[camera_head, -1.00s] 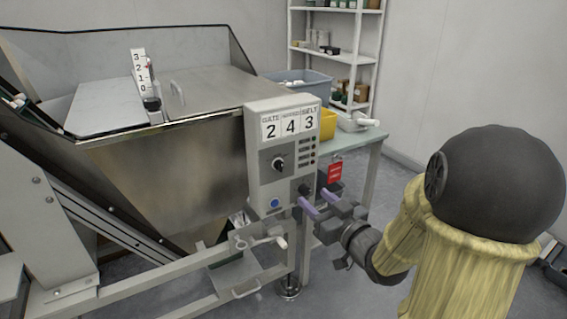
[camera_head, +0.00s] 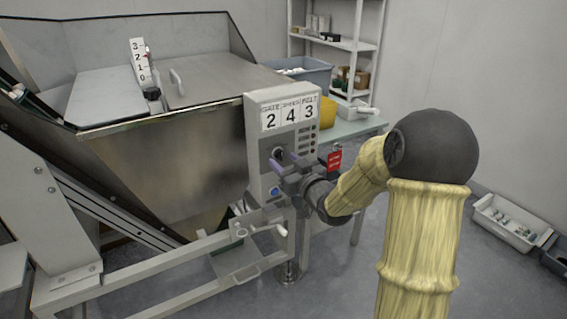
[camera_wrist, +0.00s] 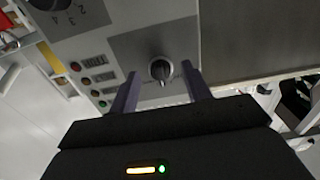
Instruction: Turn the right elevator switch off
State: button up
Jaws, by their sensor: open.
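A grey control panel (camera_head: 257,142) stands at the right end of the steel hopper. On its dark plate is a black rotary switch (camera_head: 278,153), partly hidden by my gripper in the head view. In the wrist view the same switch (camera_wrist: 160,69) sits between my fingers, its handle pointing down in the picture. I cannot read any on or off label. My gripper (camera_head: 286,161) is open in front of the switch; its two purple fingers (camera_wrist: 162,88) stand on either side, with visible gaps to the knob.
The panel also bears a numbered dial (camera_wrist: 50,4), a blue button (camera_head: 275,192) and a column of indicator lights (camera_wrist: 86,80). A red tag (camera_head: 334,160) hangs at its right side. A crank handle (camera_head: 268,229) sticks out below.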

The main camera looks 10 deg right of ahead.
jog(key=shift+x, duration=0.8)
jog(key=c, duration=1)
jog(key=shift+n+b, duration=0.3)
jog(key=shift+b, duration=0.05)
jog(key=n+b, duration=0.1)
jog(key=n, duration=0.1)
jog(key=n+b, duration=0.2)
jog(key=shift+d+f, duration=0.1)
jog(key=shift+f, duration=0.1)
jog(key=shift+d+r+n+b, duration=0.1)
jog(key=shift+n+b, duration=0.9)
jog(key=shift+n, duration=0.1)
jog(key=shift+d+r+n+b, duration=0.1)
jog(key=shift+n+b, duration=0.85)
jog(key=shift+n, duration=0.15)
